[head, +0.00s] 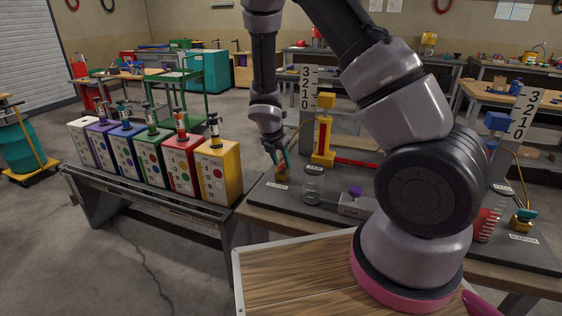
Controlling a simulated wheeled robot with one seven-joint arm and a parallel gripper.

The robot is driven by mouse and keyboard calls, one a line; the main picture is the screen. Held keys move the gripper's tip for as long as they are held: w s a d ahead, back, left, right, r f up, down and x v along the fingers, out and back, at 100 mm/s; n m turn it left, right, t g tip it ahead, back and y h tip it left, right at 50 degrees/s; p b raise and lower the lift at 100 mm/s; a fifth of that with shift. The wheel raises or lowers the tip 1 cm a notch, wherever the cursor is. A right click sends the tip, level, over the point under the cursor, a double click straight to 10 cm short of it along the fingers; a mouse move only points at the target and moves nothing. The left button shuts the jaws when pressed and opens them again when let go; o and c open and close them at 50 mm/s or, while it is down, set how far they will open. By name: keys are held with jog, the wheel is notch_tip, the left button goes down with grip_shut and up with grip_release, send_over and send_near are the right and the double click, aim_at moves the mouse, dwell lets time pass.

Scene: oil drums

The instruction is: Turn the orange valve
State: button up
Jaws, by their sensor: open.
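My gripper (279,159) points down at the left end of the dark bench station. It is open, with its fingers at a small orange-brown part (282,173) that looks like the orange valve. The fingers hide much of this part, and I cannot tell whether they touch it. A yellow column with a red gauge (323,139) stands just right of the gripper, beside a scale board (307,88) marked 3, 2, 1, 0. A clear glass jar (313,184) stands in front of the column.
A row of several colored cans (219,172) stands on a metal bench at left. A grey block with a purple knob (355,197) lies right of the jar. A teal-topped valve (525,214) and a red-filled jar (487,225) stand at right. My arm hides the station's middle.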

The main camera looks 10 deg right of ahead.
grip_shut()
jog(key=m+g, duration=0.1)
jog(key=m, duration=0.3)
jog(key=shift+w+a+h, duration=0.1)
jog(key=shift+w+h, duration=0.05)
jog(key=shift+h, duration=0.25)
jog(key=m+g, duration=0.1)
jog(key=m, duration=0.1)
jog(key=m+g, duration=0.1)
jog(key=m, duration=0.1)
jog(key=shift+w+m+h, duration=0.15)
jog(key=shift+m+h, duration=0.15)
jog(key=m, duration=0.2)
jog(key=m+g, duration=0.1)
jog(key=m, duration=0.1)
jog(key=shift+w+g, duration=0.1)
jog(key=shift+g, duration=0.2)
jog(key=shift+m+g, duration=0.6)
jog(key=shift+m, duration=1.2)
jog(key=shift+y, duration=0.4)
